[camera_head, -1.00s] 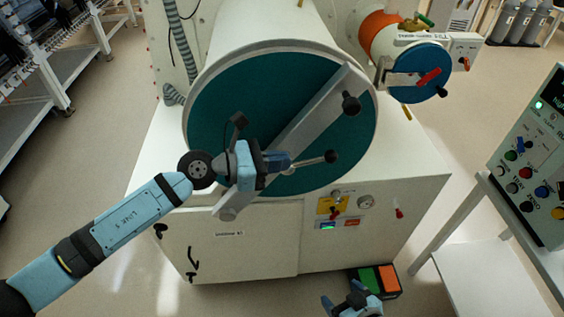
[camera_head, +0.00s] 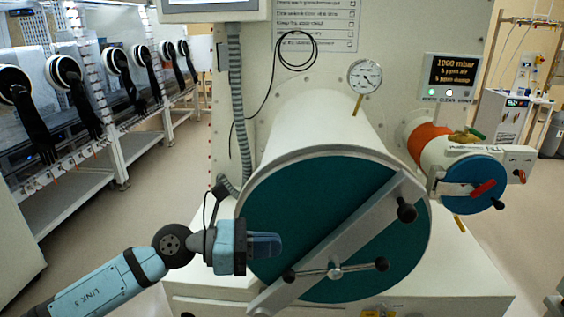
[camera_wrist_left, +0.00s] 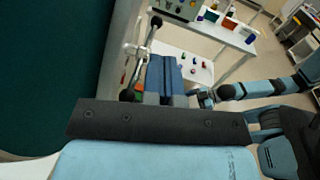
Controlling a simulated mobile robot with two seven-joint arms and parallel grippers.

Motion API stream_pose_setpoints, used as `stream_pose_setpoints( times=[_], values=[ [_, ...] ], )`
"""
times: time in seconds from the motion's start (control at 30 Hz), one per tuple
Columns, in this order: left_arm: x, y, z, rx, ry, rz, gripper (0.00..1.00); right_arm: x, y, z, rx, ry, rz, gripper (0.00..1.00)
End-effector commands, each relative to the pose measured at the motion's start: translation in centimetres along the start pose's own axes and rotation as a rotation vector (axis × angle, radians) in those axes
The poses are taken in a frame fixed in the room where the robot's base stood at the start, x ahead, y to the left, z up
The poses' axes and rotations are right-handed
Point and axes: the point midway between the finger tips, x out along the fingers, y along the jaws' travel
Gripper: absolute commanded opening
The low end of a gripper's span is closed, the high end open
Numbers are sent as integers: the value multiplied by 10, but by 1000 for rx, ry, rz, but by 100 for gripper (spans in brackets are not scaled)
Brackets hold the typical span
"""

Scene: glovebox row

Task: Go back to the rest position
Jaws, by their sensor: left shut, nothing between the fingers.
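My left gripper (camera_head: 266,245) is shut and empty, pointing right across the left part of the large round teal door (camera_head: 310,220). I cannot tell the gap between them. The door's diagonal grey bar (camera_head: 372,228) and its handle with black knobs (camera_head: 335,272) are clear of the gripper in the head view. In the left wrist view, the left gripper's blue fingers (camera_wrist_left: 165,78) lie together, with the handle (camera_wrist_left: 140,50) beside them to the left. My right gripper (camera_wrist_left: 202,98) shows small in that view; its jaws are too small to read.
A smaller blue port door (camera_head: 475,184) with a red handle stands to the right. A gauge (camera_head: 365,76) and a pressure display (camera_head: 455,72) are above. Glovebox gloves (camera_head: 80,100) line the left. Open floor (camera_head: 150,195) lies between that row and the large door.

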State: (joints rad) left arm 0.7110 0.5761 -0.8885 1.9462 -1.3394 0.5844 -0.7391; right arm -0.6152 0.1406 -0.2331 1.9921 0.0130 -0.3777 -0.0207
Motion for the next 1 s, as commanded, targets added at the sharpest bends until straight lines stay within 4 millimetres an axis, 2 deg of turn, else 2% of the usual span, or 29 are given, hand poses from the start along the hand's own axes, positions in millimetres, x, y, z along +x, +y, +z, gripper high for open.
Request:
stream_pose_setpoints(
  times=[0.13,0.27,0.37,0.47,0.57,0.67,0.8,0.93,0.97,1.0],
  values=[
    [2,-11,-8,-334,-196,14,0,-4,0,-8,0,3,0,80],
    [-7,-11,-23,-729,-419,53,0,-8,-1,-15,0,7,0,80],
    [-21,-7,-44,-1035,-587,95,0,-11,-1,-19,1,8,0,80],
    [-40,-4,-76,-1341,-755,148,0,-13,-1,-23,1,8,1,80],
    [-62,-6,-118,-1642,-926,212,0,-16,0,-26,1,8,3,80],
    [-86,-17,-168,-1935,-1103,289,0,-18,1,-28,1,5,6,80],
    [-120,-53,-245,-2322,-1368,415,0,-21,2,-32,1,2,8,80],
    [-147,-99,-306,-2604,-1600,533,0,-24,2,-35,1,1,9,80],
    [-151,-109,-317,2603,1616,-545,0,-24,2,-35,1,1,9,80],
    [-157,-122,-329,2527,1588,-543,0,-25,2,-36,1,1,9,80]
  ],
)
